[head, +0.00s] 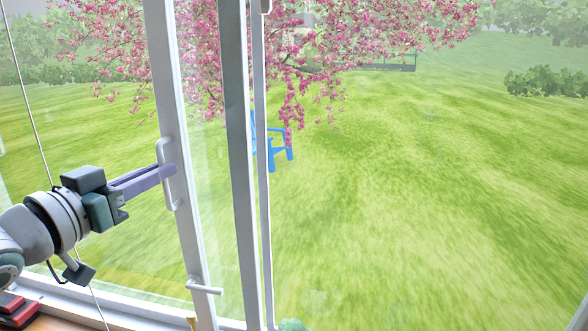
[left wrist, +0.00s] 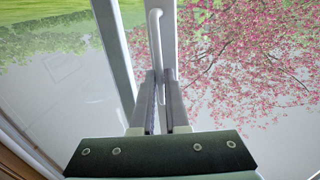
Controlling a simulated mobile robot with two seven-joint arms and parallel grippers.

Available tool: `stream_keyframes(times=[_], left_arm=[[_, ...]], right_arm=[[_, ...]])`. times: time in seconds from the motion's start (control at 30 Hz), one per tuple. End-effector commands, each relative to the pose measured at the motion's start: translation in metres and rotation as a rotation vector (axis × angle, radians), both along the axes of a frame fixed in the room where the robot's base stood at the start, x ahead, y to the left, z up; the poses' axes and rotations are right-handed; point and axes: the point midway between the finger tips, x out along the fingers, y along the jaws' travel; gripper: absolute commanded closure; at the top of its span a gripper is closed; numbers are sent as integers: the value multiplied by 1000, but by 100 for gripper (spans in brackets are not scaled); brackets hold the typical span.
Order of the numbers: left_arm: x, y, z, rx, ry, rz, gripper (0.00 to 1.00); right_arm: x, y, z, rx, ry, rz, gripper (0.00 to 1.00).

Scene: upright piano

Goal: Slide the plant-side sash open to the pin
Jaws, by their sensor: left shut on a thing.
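The white-framed window sash (head: 163,75) has a white bar handle (head: 167,150) on its upright edge. My left gripper (head: 168,171) reaches in from the left with its purple fingers shut on the handle. In the left wrist view the handle (left wrist: 156,40) runs down between the two finger ends (left wrist: 160,80). A small white horizontal bar (head: 205,288) sticks out low on the sash stile; I cannot tell whether it is the pin. My right gripper is not in view.
More white uprights (head: 240,150) stand just right of the sash. Red books or boxes (head: 17,308) lie at the lower left by the sill. A thin cord (head: 30,100) hangs at the left. Outside are lawn, a blossoming tree and a blue chair (head: 278,146).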

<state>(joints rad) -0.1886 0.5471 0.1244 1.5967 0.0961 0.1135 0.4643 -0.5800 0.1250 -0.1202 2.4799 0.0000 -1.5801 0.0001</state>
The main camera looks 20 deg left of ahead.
Motion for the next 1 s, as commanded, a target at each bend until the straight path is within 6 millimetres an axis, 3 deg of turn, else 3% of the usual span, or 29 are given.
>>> stream_keyframes(times=[0.1, 0.4, 0.43, 0.67, 1.0], left_arm=[[-3, 11, -2, 1, 6, 2, 100], [-3, 11, -1, -2, 4, 0, 100], [-3, 11, -1, -2, 4, 0, 84], [-3, 10, 0, -2, 2, -1, 59], [-7, 9, 0, -2, 1, -3, 58]], right_arm=[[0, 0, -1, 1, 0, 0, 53], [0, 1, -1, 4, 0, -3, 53], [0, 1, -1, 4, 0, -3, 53], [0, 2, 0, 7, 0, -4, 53], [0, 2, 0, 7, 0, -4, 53]])
